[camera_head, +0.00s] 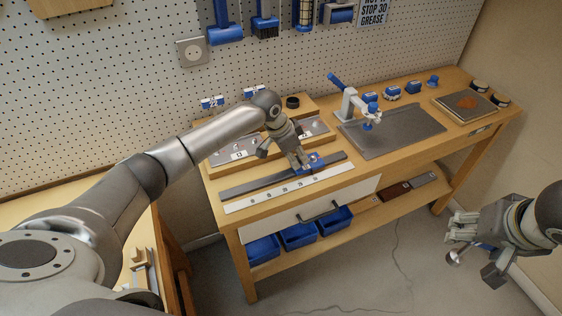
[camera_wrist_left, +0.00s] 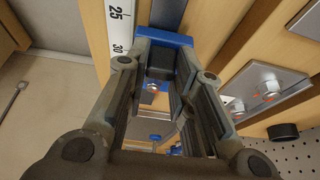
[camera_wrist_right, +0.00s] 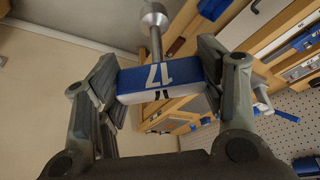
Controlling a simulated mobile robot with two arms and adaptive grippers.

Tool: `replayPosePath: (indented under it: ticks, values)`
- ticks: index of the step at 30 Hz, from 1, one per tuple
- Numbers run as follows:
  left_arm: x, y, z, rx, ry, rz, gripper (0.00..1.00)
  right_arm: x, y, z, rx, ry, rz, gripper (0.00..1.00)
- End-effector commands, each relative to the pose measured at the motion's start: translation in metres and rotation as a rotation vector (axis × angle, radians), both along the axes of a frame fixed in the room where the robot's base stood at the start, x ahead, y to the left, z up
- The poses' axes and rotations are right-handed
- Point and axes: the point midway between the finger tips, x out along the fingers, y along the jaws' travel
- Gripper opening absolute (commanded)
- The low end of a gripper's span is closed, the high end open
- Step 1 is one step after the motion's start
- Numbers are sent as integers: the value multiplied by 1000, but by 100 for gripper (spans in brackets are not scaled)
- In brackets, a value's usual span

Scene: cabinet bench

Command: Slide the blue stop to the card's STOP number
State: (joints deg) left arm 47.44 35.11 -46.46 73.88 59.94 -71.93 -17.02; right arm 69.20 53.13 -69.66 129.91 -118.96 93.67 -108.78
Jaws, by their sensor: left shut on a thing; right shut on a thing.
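The blue stop (camera_head: 312,164) sits on the dark rail (camera_head: 262,180) on the bench. The card (camera_head: 373,13) on the pegboard is cut off at the top and reads "STOP 30 GREASE". My right gripper (camera_head: 463,238) is shut on a blue and white block marked "17" (camera_wrist_right: 160,78), with a round-ended metal rod sticking out, off the bench's right side.
Grey plates (camera_head: 240,155) lie behind the rail. A clamp-like tool (camera_head: 348,104) stands by a dark mat (camera_head: 395,130). Open floor lies between bench and right gripper.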

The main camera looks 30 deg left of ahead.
Motion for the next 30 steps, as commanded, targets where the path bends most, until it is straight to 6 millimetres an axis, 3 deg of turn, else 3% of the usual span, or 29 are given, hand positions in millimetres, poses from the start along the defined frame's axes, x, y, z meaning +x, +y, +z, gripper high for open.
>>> replayPosePath:
  ticks: [11, 12, 16, 26, 30]
  values:
    - [3, -1, 1, 3, -1, 0, 0, 0, 0, 0, 1, -2, 0, 31]
    - [3, -1, 1, 3, -1, 0, 28, 0, 0, 0, 1, -2, 0, 31]
    - [3, -2, 1, 2, -1, 0, 45, 0, 0, 0, 1, -2, 0, 31]
    - [2, -2, 2, 1, 1, -1, 45, 0, 0, 0, 0, -2, 0, 31]
    - [-1, 2, 14, 1, -2, -1, 45, 0, 0, 0, 0, -2, 0, 31]
